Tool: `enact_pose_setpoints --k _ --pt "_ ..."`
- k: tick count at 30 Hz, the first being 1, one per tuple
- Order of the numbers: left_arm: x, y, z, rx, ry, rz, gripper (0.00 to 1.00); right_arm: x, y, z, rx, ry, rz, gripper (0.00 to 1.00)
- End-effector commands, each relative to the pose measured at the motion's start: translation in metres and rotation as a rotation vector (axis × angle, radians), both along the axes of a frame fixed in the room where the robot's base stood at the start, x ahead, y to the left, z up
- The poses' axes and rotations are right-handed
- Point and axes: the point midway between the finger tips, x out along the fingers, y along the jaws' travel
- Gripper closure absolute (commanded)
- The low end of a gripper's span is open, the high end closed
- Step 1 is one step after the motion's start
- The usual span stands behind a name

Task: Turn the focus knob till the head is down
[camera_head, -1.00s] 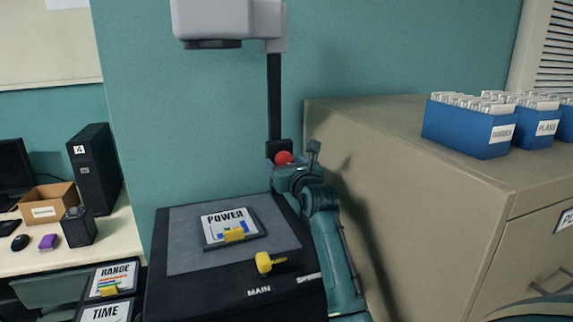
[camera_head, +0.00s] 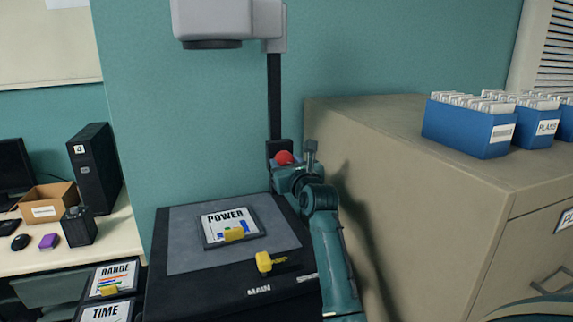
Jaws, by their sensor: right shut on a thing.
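The overhead projector stands in front of the teal wall. Its grey head (camera_head: 212,20) sits high on the black post (camera_head: 274,95), near the top of the view. The red focus knob (camera_head: 284,157) is at the lower part of the post. My right gripper (camera_head: 286,168) is at the knob and shut on it; the fingers are partly hidden by the gripper's own body. A slide marked POWER (camera_head: 228,218) with a yellow tab lies on the projector's stage (camera_head: 185,245). My left gripper is not in view.
A beige cabinet (camera_head: 400,150) stands close on the right of my right arm, with blue file boxes (camera_head: 468,135) on top. Slides marked RANGE (camera_head: 112,275) and TIME (camera_head: 105,312) lie at lower left. A yellow key-like switch (camera_head: 264,262) is on the projector's front.

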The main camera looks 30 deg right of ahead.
Motion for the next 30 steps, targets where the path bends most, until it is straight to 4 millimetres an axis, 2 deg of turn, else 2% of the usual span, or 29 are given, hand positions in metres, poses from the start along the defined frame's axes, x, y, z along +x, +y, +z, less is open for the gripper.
enact_pose_setpoints --k 8,30 --pt "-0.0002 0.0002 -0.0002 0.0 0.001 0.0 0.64 0.0001 0.0003 -0.0013 -0.197 0.051 0.002 0.8" --pt "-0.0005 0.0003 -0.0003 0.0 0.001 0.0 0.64 -0.0004 -0.0017 -0.0005 -0.888 0.217 0.002 0.8"
